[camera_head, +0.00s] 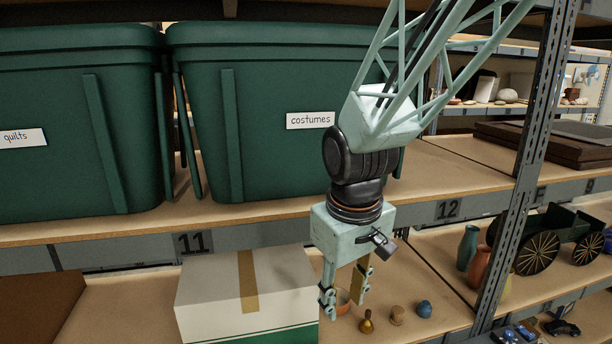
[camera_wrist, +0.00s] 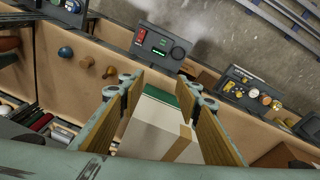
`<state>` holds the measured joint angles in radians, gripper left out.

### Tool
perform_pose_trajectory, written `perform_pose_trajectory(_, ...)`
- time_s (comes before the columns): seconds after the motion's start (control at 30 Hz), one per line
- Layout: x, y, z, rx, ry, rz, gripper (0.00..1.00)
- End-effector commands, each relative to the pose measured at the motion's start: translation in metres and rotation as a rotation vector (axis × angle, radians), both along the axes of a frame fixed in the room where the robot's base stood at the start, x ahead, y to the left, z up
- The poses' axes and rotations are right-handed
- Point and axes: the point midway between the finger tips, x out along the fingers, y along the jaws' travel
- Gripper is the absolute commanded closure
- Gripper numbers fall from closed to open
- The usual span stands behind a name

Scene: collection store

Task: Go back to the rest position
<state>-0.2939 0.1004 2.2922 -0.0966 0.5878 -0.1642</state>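My gripper (camera_head: 343,296) hangs from my arm, pointing down in front of the shelf rack in the head view. Its two fingers are spread apart with nothing between them, so it is open and empty. In the wrist view my gripper (camera_wrist: 165,100) also shows its wood-coloured finger pads well apart. A white and green cardboard box (camera_head: 245,295) with a tape strip stands just left of the fingers. The box (camera_wrist: 160,125) shows beyond and between the fingers in the wrist view.
Green bins labelled quilts (camera_head: 60,120) and costumes (camera_head: 265,110) fill the upper shelf close to my arm. Small brass (camera_head: 366,322), wooden (camera_head: 397,315) and blue (camera_head: 424,309) items stand right of the gripper. A rack post (camera_head: 527,160), vases (camera_head: 468,247) and a green cart (camera_head: 550,235) are further right.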

Motion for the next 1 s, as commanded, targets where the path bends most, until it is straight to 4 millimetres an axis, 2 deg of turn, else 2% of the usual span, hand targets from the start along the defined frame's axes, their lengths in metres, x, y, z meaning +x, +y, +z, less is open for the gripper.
perform_pose_trajectory(0.1, -0.011, -0.022, 0.014, 0.0, -0.015, -0.024, 0.69)
perform_pose_trajectory(0.6, -0.066, -0.062, 0.057, 0.033, -0.054, -0.156, 0.69)
perform_pose_trajectory(1.0, -0.116, -0.09, 0.082, 0.061, -0.086, -0.261, 0.69)
